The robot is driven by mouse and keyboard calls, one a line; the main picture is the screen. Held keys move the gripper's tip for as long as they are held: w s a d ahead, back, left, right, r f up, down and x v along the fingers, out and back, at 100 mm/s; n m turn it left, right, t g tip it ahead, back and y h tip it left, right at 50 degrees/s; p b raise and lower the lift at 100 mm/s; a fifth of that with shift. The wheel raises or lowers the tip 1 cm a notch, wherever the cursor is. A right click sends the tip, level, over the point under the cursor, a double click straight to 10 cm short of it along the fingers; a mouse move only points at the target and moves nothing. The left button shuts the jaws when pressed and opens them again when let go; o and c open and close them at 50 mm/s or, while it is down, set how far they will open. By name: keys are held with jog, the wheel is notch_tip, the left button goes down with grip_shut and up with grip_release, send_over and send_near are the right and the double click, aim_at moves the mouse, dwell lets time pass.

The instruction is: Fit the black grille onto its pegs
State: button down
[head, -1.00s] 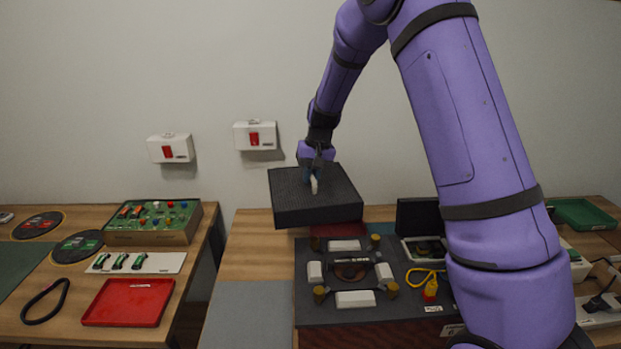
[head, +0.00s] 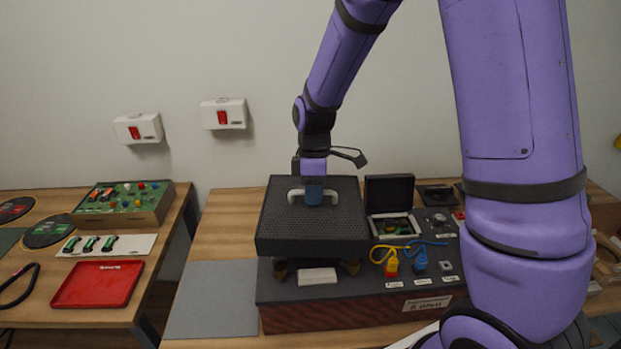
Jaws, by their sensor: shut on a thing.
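The black grille (head: 275,226) is a thick dark square panel with a pale handle (head: 340,196) on top. My gripper (head: 314,192) is shut on the handle from above. The grille is over the left part of the dark speaker-like cabinet (head: 300,317) and looks nearly level. Two brass-coloured pegs (head: 280,271) (head: 352,266) show below its front edge, with a white block (head: 317,276) between them. The other pegs are hidden under the grille. I cannot tell whether the grille touches any peg.
Right of the grille are an open black-lidded case (head: 390,195), a yellow plug (head: 392,262) and a blue plug (head: 420,260) with cables. A grey mat (head: 212,300) lies left of the cabinet. A red tray (head: 98,284) and a green board (head: 125,203) are on the left table.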

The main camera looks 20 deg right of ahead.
aim_at(315, 207)
jog(key=shift+s+a+f+n, duration=0.15)
jog(key=shift+s+n, duration=0.45)
jog(key=shift+s, duration=0.1)
jog(key=shift+f, duration=1.35)
jog(key=shift+f, duration=0.15)
jog(key=shift+f, duration=2.6)
jog(key=shift+f, duration=0.1)
jog(key=c, duration=1.1)
grip_release()
jog(key=shift+o, duration=0.2)
